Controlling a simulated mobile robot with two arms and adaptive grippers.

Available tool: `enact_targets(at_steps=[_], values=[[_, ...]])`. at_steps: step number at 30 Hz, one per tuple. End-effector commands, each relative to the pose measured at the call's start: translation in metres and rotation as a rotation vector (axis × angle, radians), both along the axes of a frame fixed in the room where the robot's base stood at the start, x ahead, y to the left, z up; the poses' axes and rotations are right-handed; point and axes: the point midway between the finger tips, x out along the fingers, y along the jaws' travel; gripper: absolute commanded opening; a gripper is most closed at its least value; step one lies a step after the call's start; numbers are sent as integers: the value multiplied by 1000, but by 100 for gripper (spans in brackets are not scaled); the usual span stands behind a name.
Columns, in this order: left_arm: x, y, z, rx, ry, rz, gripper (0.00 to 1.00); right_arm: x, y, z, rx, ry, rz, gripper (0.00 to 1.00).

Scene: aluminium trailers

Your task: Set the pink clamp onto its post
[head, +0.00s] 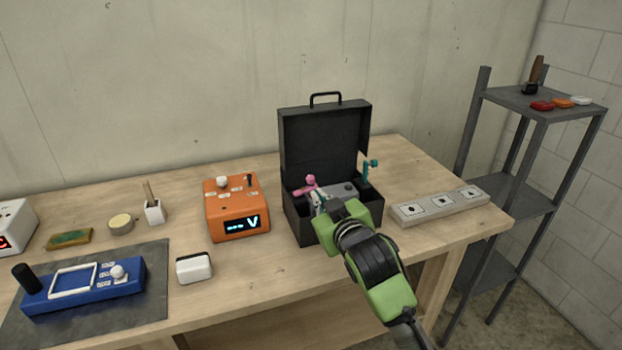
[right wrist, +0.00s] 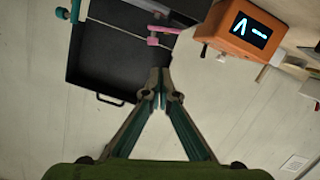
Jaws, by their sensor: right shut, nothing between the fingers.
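The pink clamp (head: 310,181) is at the left part of the open black case (head: 307,228), beside a grey block (head: 344,190) inside it. In the right wrist view the pink clamp (right wrist: 154,41) is just beyond my fingertips. I cannot tell whether it sits on a post. A teal clamp (head: 370,163) stands at the case's right side; it also shows in the wrist view (right wrist: 62,13). My right gripper (head: 320,198) is over the front of the case, its fingertips (right wrist: 160,76) shut and empty, apart from the pink clamp in the wrist view. My left gripper is out of view.
An orange device (head: 236,208) with a lit display stands left of the case. A white box (head: 194,268) and a blue device (head: 85,286) lie further left. A grey shelf (head: 530,105) stands at the right.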

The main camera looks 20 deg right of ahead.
Motion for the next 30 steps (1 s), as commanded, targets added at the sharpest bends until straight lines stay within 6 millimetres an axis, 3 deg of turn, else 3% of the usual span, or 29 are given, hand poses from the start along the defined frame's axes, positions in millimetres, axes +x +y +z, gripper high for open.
enact_targets(at_steps=[1, 3, 7, 26, 30], values=[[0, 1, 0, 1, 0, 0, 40, 6, 0, 16, -5, -33, 1, 0], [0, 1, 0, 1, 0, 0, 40, 11, 0, 28, -10, -62, 3, 0], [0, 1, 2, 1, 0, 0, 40, 18, 0, 34, -12, -74, 4, 0], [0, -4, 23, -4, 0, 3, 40, 111, -1, 20, -10, -70, 3, 0], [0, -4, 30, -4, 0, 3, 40, 113, -8, -2, -12, -67, 3, 0]])
